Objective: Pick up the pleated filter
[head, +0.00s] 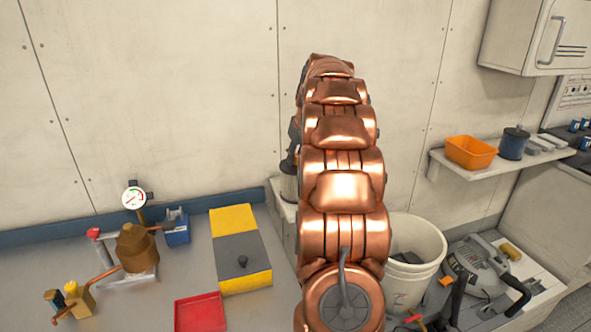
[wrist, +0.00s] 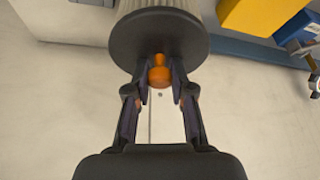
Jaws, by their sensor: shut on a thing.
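The pleated filter (wrist: 160,38) has a dark round end cap, a pale ribbed body and an orange knob on the cap. In the wrist view my gripper (wrist: 160,78) is shut on the orange knob, one finger on each side. In the head view my copper arm hides most of the gripper. A strip of the filter (head: 288,186) shows at the arm's left edge, upright by a pale ledge at the wall. I cannot tell whether its base touches the ledge.
A yellow and grey box (head: 238,250) and a red tray (head: 200,313) lie left of my arm. A brass pump with a gauge (head: 137,247) stands further left. A white bucket (head: 432,240) stands right. A shelf (head: 500,166) holds an orange bin.

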